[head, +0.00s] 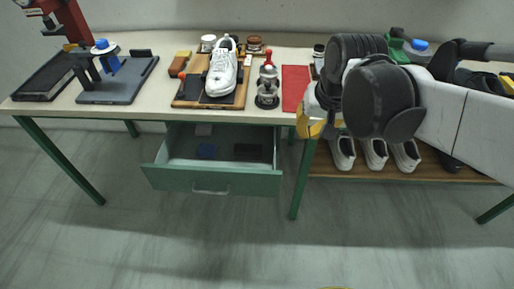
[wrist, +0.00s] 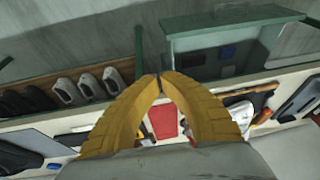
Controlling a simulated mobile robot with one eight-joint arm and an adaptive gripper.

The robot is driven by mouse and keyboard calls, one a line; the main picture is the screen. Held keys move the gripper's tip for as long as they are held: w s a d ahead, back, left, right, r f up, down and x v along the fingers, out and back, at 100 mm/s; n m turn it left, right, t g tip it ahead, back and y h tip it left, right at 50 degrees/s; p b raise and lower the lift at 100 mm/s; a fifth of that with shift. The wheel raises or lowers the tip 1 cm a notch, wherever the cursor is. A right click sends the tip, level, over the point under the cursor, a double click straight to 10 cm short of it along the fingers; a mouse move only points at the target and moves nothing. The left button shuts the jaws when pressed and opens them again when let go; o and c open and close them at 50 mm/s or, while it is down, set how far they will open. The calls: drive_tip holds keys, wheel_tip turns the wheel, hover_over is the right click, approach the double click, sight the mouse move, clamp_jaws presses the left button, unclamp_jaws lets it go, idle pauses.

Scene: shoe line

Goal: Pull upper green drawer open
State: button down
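The green drawer (head: 215,181) under the workbench is pulled out, with its interior showing and a pale bar handle (head: 210,191) on its front. A blue item and a dark item lie inside it. In the wrist view the drawer (wrist: 235,26) is at the upper right, apart from my gripper. My gripper (wrist: 158,76) has yellow fingers whose tips meet, with nothing seen held between them. In the head view my gripper (head: 312,128) is mostly hidden behind my arm, right of the drawer and near the bench's front edge.
The workbench (head: 135,107) holds a white shoe (head: 222,70), a red mat (head: 294,88) and several tools. White shoes (head: 375,153) stand on a wooden shelf below right. A green table leg (head: 301,181) stands between drawer and shelf. The floor in front is clear.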

drive_tip(key=w+a+f+g+p, duration=0.3)
drive_tip(key=w+a+f+g, duration=0.2)
drive_tip(key=w+a+f, duration=0.65)
drive_tip(key=shift+g+h, duration=0.3)
drive_tip(key=shift+g, duration=0.5)
drive_tip(key=a+f+b, duration=0.1)
drive_tip(key=f, duration=0.5)
drive_tip(key=s+a+f+b, duration=0.1)
drive_tip(key=a+f, duration=0.1)
drive_tip(key=f, duration=0.4)
drive_tip(key=a+f, duration=0.1)
drive_tip(key=f, duration=0.4)
drive_tip(key=shift+s+a+f+b, duration=0.15)
drive_tip(key=shift+s+f+b, duration=0.05)
drive_tip(key=shift+f+b, duration=0.2)
